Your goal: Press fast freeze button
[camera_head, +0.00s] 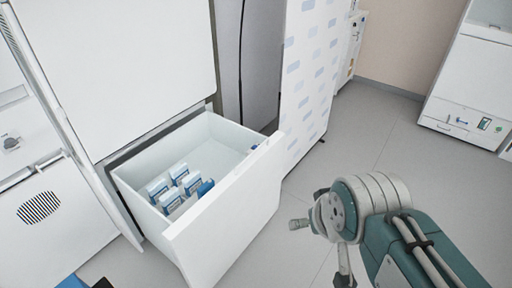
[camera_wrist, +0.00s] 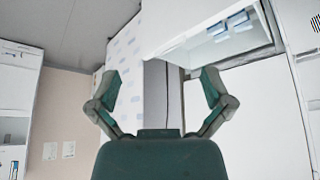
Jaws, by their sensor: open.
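A white freezer unit (camera_head: 115,60) stands at the left in the head view, with its lower drawer (camera_head: 228,222) pulled open. Several blue-and-white boxes (camera_head: 180,185) stand inside the drawer. In the wrist view, which looks upside down, the open drawer (camera_wrist: 180,42) shows at the top right with the boxes (camera_wrist: 240,22) in it. My gripper (camera_wrist: 160,88) is open and empty there, its two fingers spread wide and apart from the drawer. In the head view my arm is at the lower right, off to the right of the drawer. I cannot make out a fast freeze button in either view.
A white panel with blue marks (camera_head: 308,70) stands behind the drawer. Another white cabinet with a small control panel (camera_head: 465,122) is at the far right. A white unit with a round vent (camera_head: 40,207) is at the left. Grey floor (camera_head: 400,135) is clear between them.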

